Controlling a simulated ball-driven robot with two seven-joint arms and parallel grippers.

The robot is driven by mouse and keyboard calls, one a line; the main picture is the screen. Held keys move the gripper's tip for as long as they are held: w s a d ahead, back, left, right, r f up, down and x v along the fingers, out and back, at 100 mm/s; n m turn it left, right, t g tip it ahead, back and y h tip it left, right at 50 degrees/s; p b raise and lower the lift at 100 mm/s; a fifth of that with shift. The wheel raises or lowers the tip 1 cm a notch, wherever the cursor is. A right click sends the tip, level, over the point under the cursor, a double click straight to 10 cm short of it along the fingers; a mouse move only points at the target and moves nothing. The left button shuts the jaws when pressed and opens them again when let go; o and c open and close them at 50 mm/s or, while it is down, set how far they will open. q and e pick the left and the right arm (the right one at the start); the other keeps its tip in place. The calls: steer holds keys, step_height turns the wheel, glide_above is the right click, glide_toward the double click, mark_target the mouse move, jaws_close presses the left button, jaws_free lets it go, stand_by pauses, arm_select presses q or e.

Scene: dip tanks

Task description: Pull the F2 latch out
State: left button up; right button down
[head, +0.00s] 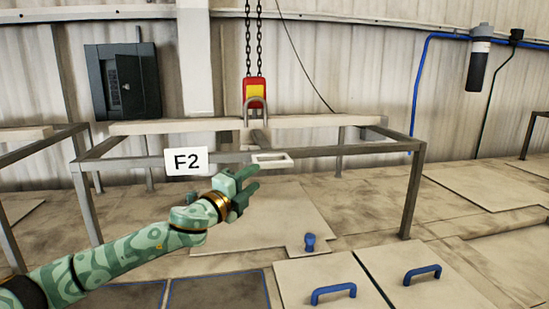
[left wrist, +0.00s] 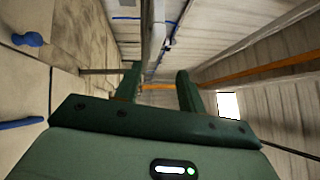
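A white sign reading F2 (head: 186,161) hangs on the front rail of a grey metal frame. A pale rectangular loop handle (head: 284,160), which looks like the F2 latch, is at that rail to the right of the sign. My left gripper (head: 254,184) is just below and left of the loop, with its fingers pointing right and apart. In the left wrist view, the two green fingers (left wrist: 158,88) are spread with nothing between them. I cannot make out the loop for certain there. My right gripper is not in view.
A red and yellow hoist block (head: 255,92) hangs on chains with its shackle at a pale beam (head: 330,121). Floor covers with blue handles (head: 333,293) lie in front. A dark wall box (head: 124,82) is behind. The air right of my gripper is clear.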

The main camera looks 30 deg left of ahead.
mark_target(272, 166)
arm_select(q)
steer(key=x, duration=0.4)
steer(key=a+f+p+x, duration=0.1)
steer(key=x, duration=0.1)
steer(key=shift+w, duration=0.35)
steer(key=x, duration=0.3)
steer(key=shift+d, duration=0.25)
steer(key=shift+w+d+r, duration=0.15)
steer(key=shift+d+r, duration=0.05)
steer(key=shift+w, duration=0.4)
steer(key=shift+w+a+f, duration=0.1)
steer(key=shift+w, duration=0.1)
steer(key=shift+s, duration=0.15)
jaws_close()
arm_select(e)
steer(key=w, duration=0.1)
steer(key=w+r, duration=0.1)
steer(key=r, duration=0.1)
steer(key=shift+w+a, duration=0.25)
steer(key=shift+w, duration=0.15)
